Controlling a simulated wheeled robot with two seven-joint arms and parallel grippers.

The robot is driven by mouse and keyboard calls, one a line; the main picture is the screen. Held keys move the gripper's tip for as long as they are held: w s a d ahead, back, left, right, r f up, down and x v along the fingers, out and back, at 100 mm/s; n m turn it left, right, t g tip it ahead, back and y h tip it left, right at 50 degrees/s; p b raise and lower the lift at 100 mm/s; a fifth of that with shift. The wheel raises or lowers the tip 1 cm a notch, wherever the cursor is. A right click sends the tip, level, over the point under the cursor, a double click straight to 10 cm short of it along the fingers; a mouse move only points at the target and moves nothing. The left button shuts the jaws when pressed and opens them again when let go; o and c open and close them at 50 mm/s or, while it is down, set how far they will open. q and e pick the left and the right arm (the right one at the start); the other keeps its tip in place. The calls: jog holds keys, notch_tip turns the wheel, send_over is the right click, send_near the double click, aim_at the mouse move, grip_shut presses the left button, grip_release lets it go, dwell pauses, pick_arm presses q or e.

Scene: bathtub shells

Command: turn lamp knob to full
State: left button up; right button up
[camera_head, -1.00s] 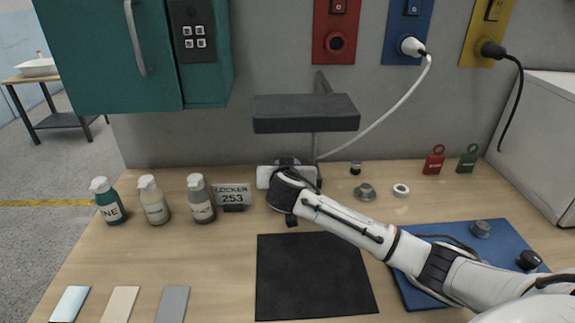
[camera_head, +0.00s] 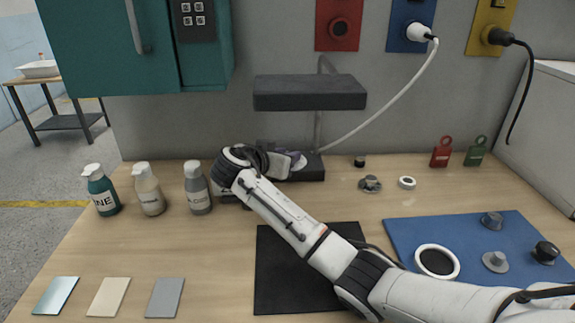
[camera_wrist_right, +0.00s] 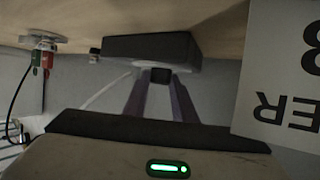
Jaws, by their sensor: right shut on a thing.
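The lamp has a dark rectangular head (camera_head: 310,93) on a thin stand above a dark base (camera_head: 313,170) at the back of the table. My right gripper (camera_head: 298,163) reaches the left part of the base from the left. In the right wrist view, which is upside down, the fingers (camera_wrist_right: 160,98) are closed on a small dark knob (camera_wrist_right: 160,76) at the face of the base (camera_wrist_right: 150,46). The knob is hidden in the head view, and its turn angle cannot be told. My left gripper is not in view.
Pump bottles (camera_head: 149,190) stand left of my right wrist, which partly hides the locker sign, seen in the right wrist view (camera_wrist_right: 285,75). A black mat (camera_head: 275,290) lies in front, partly under my arm. A blue mat (camera_head: 410,230) with several knobs lies right. A white cable hangs behind.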

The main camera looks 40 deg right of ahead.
jog(key=shift+w+f+m+g+b, duration=0.15)
jog(key=shift+f+m+g+b, duration=0.05)
jog(key=shift+m+g+b, duration=0.5)
jog(key=shift+h+b, duration=0.4)
jog(key=shift+b, duration=0.05)
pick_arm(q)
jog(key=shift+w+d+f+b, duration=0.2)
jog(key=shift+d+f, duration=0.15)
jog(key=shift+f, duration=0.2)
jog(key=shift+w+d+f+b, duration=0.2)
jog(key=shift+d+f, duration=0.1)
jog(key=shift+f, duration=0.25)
pick_arm(e)
jog(key=shift+r+m+g, duration=0.2)
jog(key=shift+m+g, duration=0.3)
jog(key=shift+g, duration=0.1)
jog(key=o, duration=1)
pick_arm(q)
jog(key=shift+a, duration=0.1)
pick_arm(e)
jog(key=shift+o, duration=0.2)
jog(key=shift+a, duration=0.1)
jog(key=v, duration=0.9)
jog(key=shift+b, duration=0.4)
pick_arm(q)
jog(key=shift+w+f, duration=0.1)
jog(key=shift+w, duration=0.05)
pick_arm(e)
jog(key=shift+a+r, duration=0.2)
jog(key=shift+a, duration=0.35)
